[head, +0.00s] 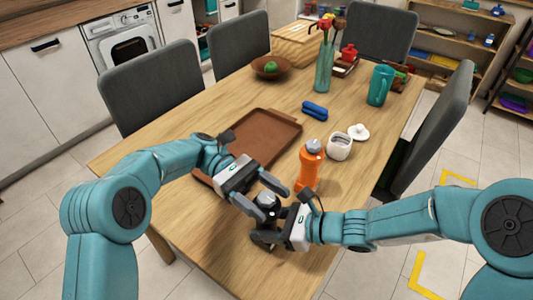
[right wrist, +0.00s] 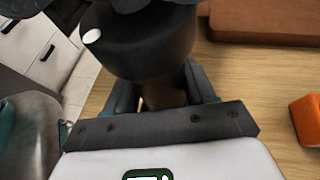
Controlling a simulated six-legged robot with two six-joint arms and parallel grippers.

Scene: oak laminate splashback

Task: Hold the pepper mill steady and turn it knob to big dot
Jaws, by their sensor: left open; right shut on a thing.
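The pepper mill (head: 265,201) is dark and stands upright near the front edge of the table, mostly hidden by my grippers. My right gripper (head: 268,236) is shut on its lower part from the right. The right wrist view shows the mill's dark upper part (right wrist: 150,45) with one white dot on its side, and a brown narrower part between the fingers (right wrist: 165,97). My left gripper (head: 268,196) is open, with its fingers on either side of the mill's top. I cannot tell whether they touch it.
An orange bottle-like mill (head: 308,166) with a grey top stands just right of the grippers. A brown tray (head: 283,125) lies behind my left arm. A white jar (head: 339,147), its lid (head: 358,132) and a blue case (head: 314,111) are further back.

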